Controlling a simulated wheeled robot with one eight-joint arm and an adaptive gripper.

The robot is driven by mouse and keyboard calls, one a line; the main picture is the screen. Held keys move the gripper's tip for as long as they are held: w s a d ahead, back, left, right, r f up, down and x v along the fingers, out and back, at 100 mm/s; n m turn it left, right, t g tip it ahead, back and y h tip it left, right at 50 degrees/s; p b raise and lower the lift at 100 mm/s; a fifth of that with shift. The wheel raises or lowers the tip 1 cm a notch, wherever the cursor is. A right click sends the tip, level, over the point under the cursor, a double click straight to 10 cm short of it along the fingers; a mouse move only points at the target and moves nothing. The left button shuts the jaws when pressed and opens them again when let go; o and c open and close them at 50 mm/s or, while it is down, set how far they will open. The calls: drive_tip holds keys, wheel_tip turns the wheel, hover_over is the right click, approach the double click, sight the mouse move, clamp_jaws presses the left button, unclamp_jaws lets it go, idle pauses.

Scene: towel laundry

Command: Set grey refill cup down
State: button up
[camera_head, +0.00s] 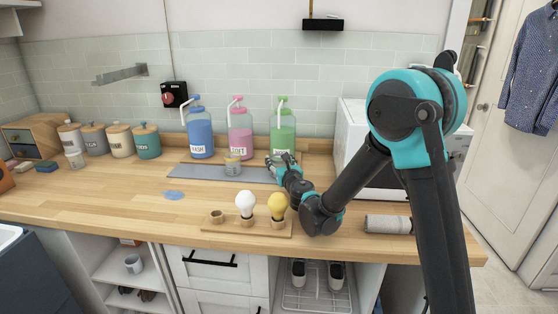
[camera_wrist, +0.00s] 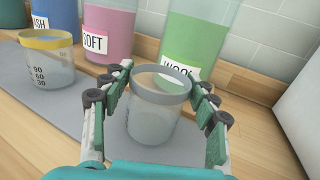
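The grey refill cup (camera_wrist: 152,115), clear with a grey rim, is upright between the two fingers of my gripper (camera_wrist: 165,84) in the wrist view. The fingertips lie close against its sides and appear shut on it. It is over or on the grey mat (camera_wrist: 77,125), in front of the green WOOL bottle (camera_wrist: 200,40); whether its base touches the mat is hard to tell. In the head view my gripper (camera_head: 285,160) is at the mat's right part, and the cup is mostly hidden by the fingers.
A yellow-rimmed measuring cup (camera_head: 232,165) stands on the mat to the left. Blue (camera_head: 200,138) and pink (camera_head: 239,138) bottles stand behind. A wooden holder (camera_head: 222,228) with bulbs and a grey roll (camera_head: 388,224) lie nearer the front. The counter's front left is mostly clear.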

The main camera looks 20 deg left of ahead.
drive_tip(key=shift+o, duration=1)
drive_tip(key=shift+r, duration=0.1)
drive_tip(key=shift+s+d, duration=0.2)
drive_tip(key=shift+s, duration=0.1)
drive_tip(key=v, duration=1.1)
drive_tip(key=shift+s+d, duration=0.1)
drive_tip(key=shift+s, duration=0.05)
